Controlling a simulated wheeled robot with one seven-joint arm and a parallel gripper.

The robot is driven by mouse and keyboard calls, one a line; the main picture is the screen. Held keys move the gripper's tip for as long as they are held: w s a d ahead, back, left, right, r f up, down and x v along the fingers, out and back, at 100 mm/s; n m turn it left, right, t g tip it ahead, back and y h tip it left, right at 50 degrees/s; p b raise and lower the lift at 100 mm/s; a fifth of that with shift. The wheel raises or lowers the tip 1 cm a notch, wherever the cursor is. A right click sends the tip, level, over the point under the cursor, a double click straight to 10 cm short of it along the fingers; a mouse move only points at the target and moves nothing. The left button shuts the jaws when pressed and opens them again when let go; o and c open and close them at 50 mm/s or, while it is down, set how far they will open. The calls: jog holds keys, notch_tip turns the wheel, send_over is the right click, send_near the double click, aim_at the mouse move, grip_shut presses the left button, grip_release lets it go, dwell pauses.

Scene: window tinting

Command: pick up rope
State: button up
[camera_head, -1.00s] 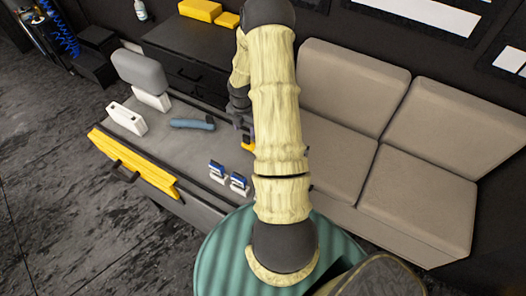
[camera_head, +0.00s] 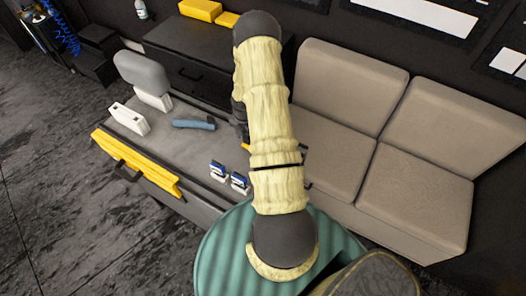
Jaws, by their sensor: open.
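I cannot make out a clear rope on the table. A blue coiled cord (camera_head: 62,28) hangs at the far upper left, well away from my arm. A grey-blue elongated object (camera_head: 194,124) lies on the grey work table (camera_head: 165,140); I cannot tell what it is. My gripper (camera_head: 240,122) is partly hidden behind my pale sleeved arm. Its dark part shows over the right side of the table, to the right of the grey-blue object, and it is open. A bit of something yellow (camera_head: 245,147) shows just below it.
Two small blue-and-white items (camera_head: 228,178) stand near the table's front edge. White boxes (camera_head: 130,119) and a grey block (camera_head: 142,72) stand at the left. A yellow piece (camera_head: 135,163) runs along the front. A beige sofa (camera_head: 415,205) fills the right.

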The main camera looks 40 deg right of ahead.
grip_shut()
dwell(0.3)
notch_tip(320, 180, up, 10)
jog(key=b, duration=0.3)
dwell(0.5)
dwell(0.6)
